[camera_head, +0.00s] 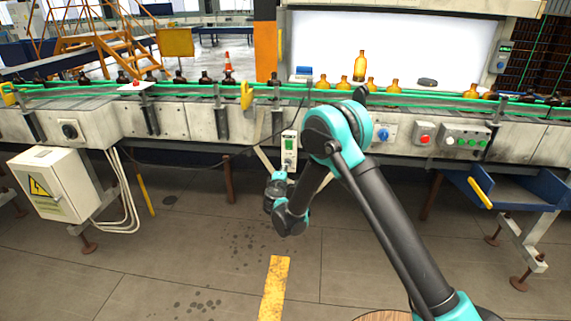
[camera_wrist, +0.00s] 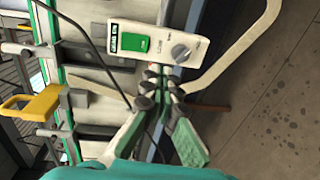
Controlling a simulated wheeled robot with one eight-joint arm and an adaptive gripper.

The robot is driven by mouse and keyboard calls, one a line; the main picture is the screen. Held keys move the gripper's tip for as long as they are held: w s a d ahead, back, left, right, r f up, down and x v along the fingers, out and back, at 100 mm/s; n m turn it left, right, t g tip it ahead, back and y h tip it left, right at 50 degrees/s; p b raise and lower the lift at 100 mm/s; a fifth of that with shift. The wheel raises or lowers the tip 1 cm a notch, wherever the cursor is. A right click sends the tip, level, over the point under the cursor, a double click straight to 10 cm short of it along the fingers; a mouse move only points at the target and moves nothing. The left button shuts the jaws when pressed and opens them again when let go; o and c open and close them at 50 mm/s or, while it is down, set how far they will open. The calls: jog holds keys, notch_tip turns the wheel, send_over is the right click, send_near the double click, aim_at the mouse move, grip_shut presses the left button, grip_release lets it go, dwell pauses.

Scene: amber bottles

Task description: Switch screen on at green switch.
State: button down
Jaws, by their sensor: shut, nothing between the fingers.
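A white switch box (camera_head: 289,148) hangs on the conveyor's front in the head view. It carries a green switch (camera_wrist: 135,44) and a grey round knob (camera_wrist: 180,53), seen close in the wrist view; its small label is too blurred to read. My gripper (camera_wrist: 161,74) is shut and empty. Its fingertips appear at the box's edge, below the green switch and the knob in the wrist picture; whether they touch the box I cannot tell. In the head view my gripper (camera_head: 279,178) is just below the box. A bright white panel (camera_head: 395,45) stands behind the conveyor.
Amber bottles (camera_head: 360,66) stand along the conveyor's green rails. Red, green and blue buttons (camera_head: 465,141) sit to the right on the conveyor front. A white electrical cabinet (camera_head: 55,185) stands left. A dark cable (camera_wrist: 95,50) runs near the box. The floor in front is open.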

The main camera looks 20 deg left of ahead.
jog(key=shift+f+v, duration=0.2)
jog(key=shift+v, duration=0.7)
jog(key=w+d+r+m+g+h, duration=0.1)
jog(key=w+d+r+m+h, duration=0.15)
jog(key=d, duration=0.65)
jog(key=w+d+r+m+g+h, duration=0.1)
jog(key=w+d+r+m+h, duration=0.15)
jog(key=d, duration=0.65)
jog(key=s+d+r+m+g+h, duration=0.1)
jog(key=s+d+r+m+g, duration=0.15)
jog(key=d, duration=0.75)
jog(key=s+d+r+m+g+h, duration=0.15)
jog(key=s+d+m, duration=0.25)
jog(key=d, duration=0.7)
jog(key=s+d+f+m+g+y, duration=0.15)
jog(key=s+d+m+g, duration=0.3)
jog(key=s+d, duration=0.9)
jog(key=s+d+f+m+y, duration=0.1)
jog(key=s+f+m, duration=0.1)
jog(key=s, duration=0.6)
jog(key=s+d+f+m+g+y, duration=0.1)
jog(key=s+f+m, duration=0.1)
jog(key=s, duration=0.6)
jog(key=shift+d+m, duration=0.3)
jog(key=shift+d, duration=0.1)
